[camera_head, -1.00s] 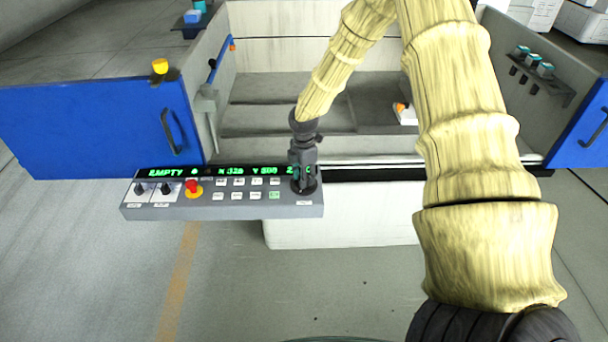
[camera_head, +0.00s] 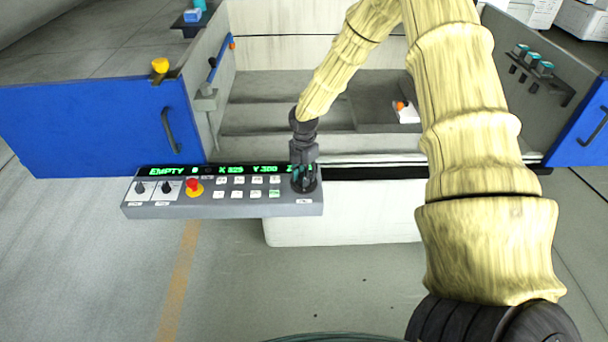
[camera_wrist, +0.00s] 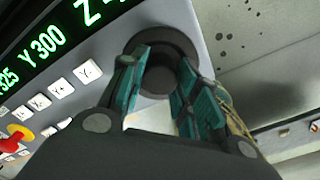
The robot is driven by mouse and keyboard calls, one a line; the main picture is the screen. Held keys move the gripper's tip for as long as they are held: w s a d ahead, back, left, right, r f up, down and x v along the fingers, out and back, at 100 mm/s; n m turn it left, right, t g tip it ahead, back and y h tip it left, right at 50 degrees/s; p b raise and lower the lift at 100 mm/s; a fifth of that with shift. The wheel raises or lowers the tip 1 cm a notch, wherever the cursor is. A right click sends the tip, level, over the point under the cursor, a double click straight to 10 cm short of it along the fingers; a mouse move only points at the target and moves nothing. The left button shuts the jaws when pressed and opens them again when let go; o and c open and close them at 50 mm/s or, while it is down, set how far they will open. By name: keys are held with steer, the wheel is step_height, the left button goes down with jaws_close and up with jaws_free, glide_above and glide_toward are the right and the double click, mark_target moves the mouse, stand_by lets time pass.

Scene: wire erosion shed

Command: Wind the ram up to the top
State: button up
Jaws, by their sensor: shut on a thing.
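My gripper (camera_head: 303,178) points down at the right end of the grey control panel (camera_head: 230,208). In the wrist view my gripper (camera_wrist: 160,90) has its teal finger pads on either side of a round black knob (camera_wrist: 167,52) and is shut on it. The head view hides most of the knob behind the gripper. The green display (camera_head: 215,170) reads EMPTY, X 325 and Y 300; the Z value is hidden by my gripper. The ram itself I cannot make out.
The panel carries a red and yellow stop button (camera_head: 194,186), two dark switches and several white keys. Behind it is an open machine tank (camera_head: 275,118) with a small white block with an orange part (camera_head: 405,112). Blue doors (camera_head: 90,130) stand at both sides. The floor in front is clear.

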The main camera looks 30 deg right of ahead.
steer(key=o, duration=1)
steer(key=shift+r, duration=0.15)
step_height(320, 180, up, 12)
steer(key=shift+d+f, duration=0.1)
steer(key=shift+f, duration=0.05)
stand_by(0.3)
steer(key=s+a+f+m+y+b, duration=0.1)
steer(key=s+a+f+m, duration=0.4)
steer(key=s+a+f, duration=0.45)
steer(key=s+a+f+m+y+b, duration=0.1)
steer(key=s+a+f+m, duration=0.5)
steer(key=f, duration=0.6)
steer(key=s+a+f+m, duration=0.1)
steer(key=s+f+m, duration=0.2)
steer(key=s, duration=0.5)
steer(key=s+a+f+m+h+b, duration=0.1)
steer(key=s+a+f+m, duration=0.1)
steer(key=s, duration=0.6)
steer(key=s+a+f+m+h+b, duration=0.1)
steer(key=s+f+m, duration=0.4)
steer(key=s, duration=0.3)
steer(key=shift+a+f, duration=0.3)
steer(key=shift+a, duration=0.1)
